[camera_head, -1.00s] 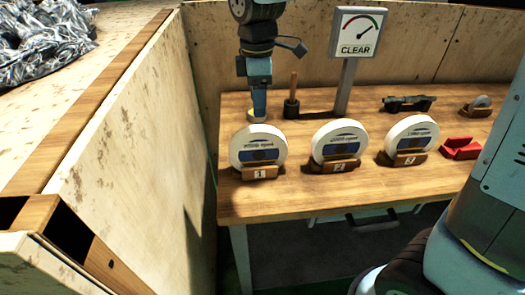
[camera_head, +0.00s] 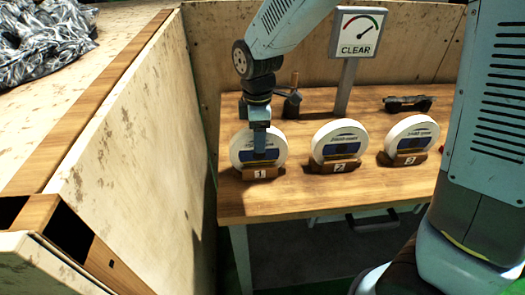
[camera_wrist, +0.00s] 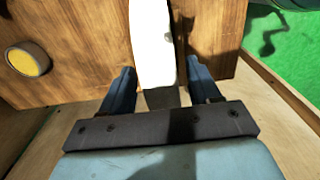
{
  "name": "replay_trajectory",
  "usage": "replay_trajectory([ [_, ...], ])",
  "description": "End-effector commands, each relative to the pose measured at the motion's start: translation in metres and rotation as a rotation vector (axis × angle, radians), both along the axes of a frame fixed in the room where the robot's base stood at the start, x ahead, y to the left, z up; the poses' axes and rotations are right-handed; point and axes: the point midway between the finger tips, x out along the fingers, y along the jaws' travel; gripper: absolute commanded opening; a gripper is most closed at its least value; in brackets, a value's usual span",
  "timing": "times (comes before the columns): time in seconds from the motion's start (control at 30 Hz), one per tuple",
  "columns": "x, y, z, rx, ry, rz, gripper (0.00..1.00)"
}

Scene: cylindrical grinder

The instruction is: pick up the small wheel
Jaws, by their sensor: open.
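Three white wheels stand upright in wooden blocks numbered 1, 2 and 3: wheel 1 (camera_head: 279,146), wheel 2 (camera_head: 325,135) and wheel 3 (camera_head: 405,130). They look about alike in size. My gripper (camera_head: 260,157) points down at wheel 1 and overlaps its face in the head view. In the wrist view, my gripper (camera_wrist: 161,70) is open, with one finger on each side of the white rim of wheel 1 (camera_wrist: 152,40). I cannot tell whether the fingers touch it. A smaller grey wheel, seen earlier at the back right, is hidden behind my arm.
The wooden bench (camera_head: 300,195) is clear in front of the blocks. A gauge sign reading CLEAR (camera_head: 357,35) stands behind wheel 2. A dark tool (camera_head: 408,103) lies at the back. A wooden wall (camera_head: 140,140) closes the left side. A yellow-centred round (camera_wrist: 28,62) lies beside the gripper.

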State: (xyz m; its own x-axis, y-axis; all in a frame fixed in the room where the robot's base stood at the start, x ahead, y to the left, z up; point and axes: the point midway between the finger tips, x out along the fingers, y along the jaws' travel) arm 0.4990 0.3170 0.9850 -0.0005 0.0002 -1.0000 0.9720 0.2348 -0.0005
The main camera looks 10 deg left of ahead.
Motion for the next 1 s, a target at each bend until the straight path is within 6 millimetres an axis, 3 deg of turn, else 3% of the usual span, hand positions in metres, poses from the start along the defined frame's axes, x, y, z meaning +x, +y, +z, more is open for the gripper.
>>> replay_trajectory([
  [0.2,0.0002,-0.0001,-0.0005,0.0,0.0,-0.001,0.61],
  [0.83,0.0007,-0.0008,-0.0004,0.0,0.0,-0.002,0.0],
  [1.0,0.0009,-0.0008,-0.0003,0.0,-0.001,-0.002,0.0],
])
